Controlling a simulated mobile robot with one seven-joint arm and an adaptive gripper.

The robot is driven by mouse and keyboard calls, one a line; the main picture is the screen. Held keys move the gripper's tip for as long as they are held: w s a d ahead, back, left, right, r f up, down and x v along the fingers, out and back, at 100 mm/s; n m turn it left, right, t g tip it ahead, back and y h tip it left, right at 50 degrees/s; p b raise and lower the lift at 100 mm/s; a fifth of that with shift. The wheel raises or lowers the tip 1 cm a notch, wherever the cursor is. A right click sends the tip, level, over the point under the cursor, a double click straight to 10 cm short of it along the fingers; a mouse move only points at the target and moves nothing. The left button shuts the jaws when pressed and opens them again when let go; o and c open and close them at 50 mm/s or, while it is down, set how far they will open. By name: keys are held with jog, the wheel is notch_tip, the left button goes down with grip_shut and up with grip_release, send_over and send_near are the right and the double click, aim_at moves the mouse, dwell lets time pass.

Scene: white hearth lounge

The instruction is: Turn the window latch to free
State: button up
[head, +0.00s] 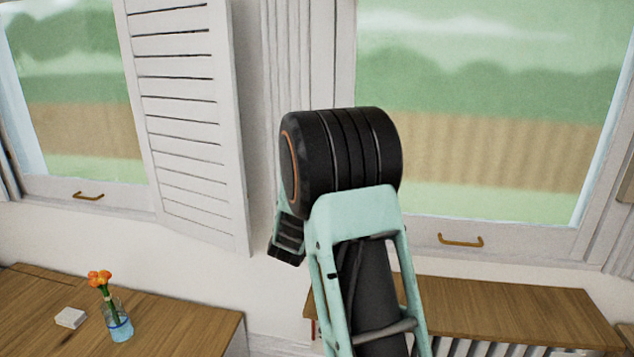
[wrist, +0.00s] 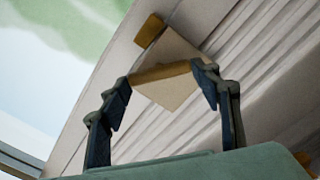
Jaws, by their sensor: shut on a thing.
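The window latch shows in the wrist view as a brass lever (wrist: 155,73) on a pale square plate (wrist: 168,90), which looks like a diamond in this tilted view. The plate sits on the white window frame, with another small brass piece (wrist: 150,30) at its upper corner. My gripper (wrist: 163,80) has its two dark fingers at either end of the lever's visible part and is shut on it. In the head view my arm hides the latch and the fingertips. I see no marking that shows the latch's setting.
Brass pulls sit on the sills of the left window (head: 88,196) and right window (head: 461,240). A louvred shutter (head: 190,110) stands open left of my arm. Below are wooden tops, with a flower vase (head: 119,322) and a small white block (head: 70,318) on the left one.

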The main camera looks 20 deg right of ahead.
jog(key=shift+f+n+p, duration=0.15)
jog(key=shift+n+p, duration=1.75)
jog(key=shift+n, duration=1.8)
jog(key=o, duration=1.2)
jog(key=shift+c, duration=0.2)
jog(key=v, duration=1.2)
